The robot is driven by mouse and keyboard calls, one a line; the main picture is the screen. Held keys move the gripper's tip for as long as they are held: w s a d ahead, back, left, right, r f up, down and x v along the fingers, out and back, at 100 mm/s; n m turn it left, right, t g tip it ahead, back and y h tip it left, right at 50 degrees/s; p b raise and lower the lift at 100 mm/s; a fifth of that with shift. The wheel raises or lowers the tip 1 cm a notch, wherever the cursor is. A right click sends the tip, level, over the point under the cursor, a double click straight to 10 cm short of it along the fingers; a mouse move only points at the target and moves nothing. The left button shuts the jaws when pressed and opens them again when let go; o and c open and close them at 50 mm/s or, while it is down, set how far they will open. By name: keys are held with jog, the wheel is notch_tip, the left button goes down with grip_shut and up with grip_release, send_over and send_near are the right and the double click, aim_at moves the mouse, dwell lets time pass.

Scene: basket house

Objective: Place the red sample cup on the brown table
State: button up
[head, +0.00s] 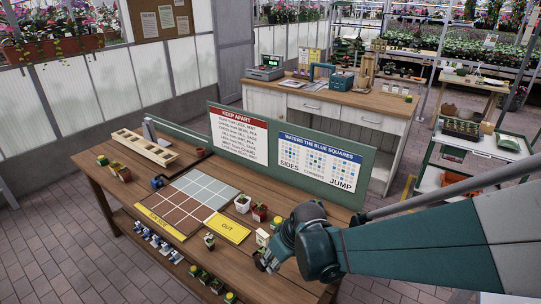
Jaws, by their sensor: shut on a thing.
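The brown wooden table (105,176) fills the foreground, with a green backboard along its far edge. My gripper (264,261) is low over its front right part, pointing down and left. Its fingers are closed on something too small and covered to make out. I cannot pick out a red sample cup with certainty. Small dark red pots with plants (260,212) stand just behind my gripper. A small pale container (262,237) stands right beside the fingers.
A gridded board (200,190) with yellow strips lies mid-table, and a wooden rack (145,147) lies at the left. Small pots stand along the right and on the lower shelf. The signed backboard (240,137) rises behind. Bare wood shows at the table's left.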

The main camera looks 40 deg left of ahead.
dwell(0.3)
jog(key=shift+f+b, duration=0.55)
jog(key=shift+f, duration=2.6)
jog(key=shift+f+b, duration=0.3)
jog(key=shift+f, duration=1.55)
jog(key=shift+f, duration=0.15)
jog(key=o, duration=0.9)
jog(key=shift+c, duration=0.2)
jog(key=p+v, duration=0.1)
jog(key=v, duration=1.1)
jog(key=shift+p, duration=0.4)
